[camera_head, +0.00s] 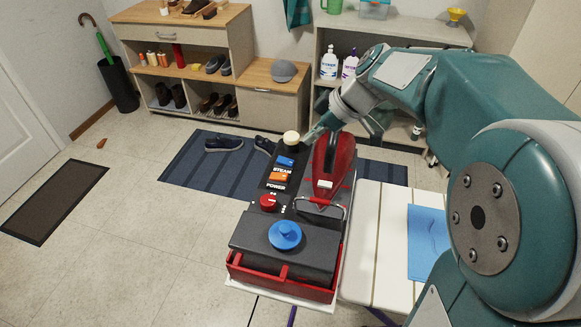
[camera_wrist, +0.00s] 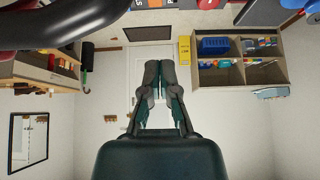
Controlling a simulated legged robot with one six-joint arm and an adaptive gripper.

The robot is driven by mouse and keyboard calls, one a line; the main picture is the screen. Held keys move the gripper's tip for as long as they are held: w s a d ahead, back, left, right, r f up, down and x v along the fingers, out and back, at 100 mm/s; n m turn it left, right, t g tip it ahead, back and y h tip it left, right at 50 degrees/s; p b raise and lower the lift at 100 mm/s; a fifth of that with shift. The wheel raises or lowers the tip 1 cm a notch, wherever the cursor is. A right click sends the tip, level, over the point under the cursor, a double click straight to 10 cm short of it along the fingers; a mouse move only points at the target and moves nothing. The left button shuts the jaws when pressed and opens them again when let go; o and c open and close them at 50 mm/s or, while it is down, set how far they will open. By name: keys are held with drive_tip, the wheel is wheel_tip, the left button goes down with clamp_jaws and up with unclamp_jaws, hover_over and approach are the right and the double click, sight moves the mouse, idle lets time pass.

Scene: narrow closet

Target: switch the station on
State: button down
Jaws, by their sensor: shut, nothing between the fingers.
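The steam station stands at one end of the white ironing board (camera_head: 385,240) in the head view. Its dark panel (camera_head: 272,190) carries a cream knob (camera_head: 291,139), a blue switch (camera_head: 285,161) by the word STEAM, an orange switch (camera_head: 279,176) by the word POWER, and a red knob (camera_head: 268,202). The red iron (camera_head: 333,165) rests beside the panel. My gripper (camera_head: 310,135) is shut and empty, just right of the cream knob, near the iron's far end; contact is unclear. The wrist view shows its fingers (camera_wrist: 160,66) together, with part of the panel at the top edge.
A black tank with a blue cap (camera_head: 285,235) sits at the station's near end, in a red tray (camera_head: 270,282). A blue cloth (camera_head: 427,240) lies on the board. Shoe shelves (camera_head: 185,60) stand behind.

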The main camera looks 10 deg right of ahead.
drive_tip(key=shift+a, duration=0.2)
hover_over(282, 178)
drive_tip(key=f, duration=0.8)
drive_tip(key=shift+s+d+f, duration=0.1)
drive_tip(key=shift+s+d, duration=0.2)
drive_tip(key=shift+d, duration=0.1)
wheel_tip(282, 178, down, 3)
drive_tip(key=shift+d+f, duration=0.15)
drive_tip(key=shift+f, duration=0.05)
drive_tip(key=shift+s+d+f, duration=0.1)
drive_tip(key=shift+d+f, duration=0.1)
drive_tip(key=shift+f, duration=0.15)
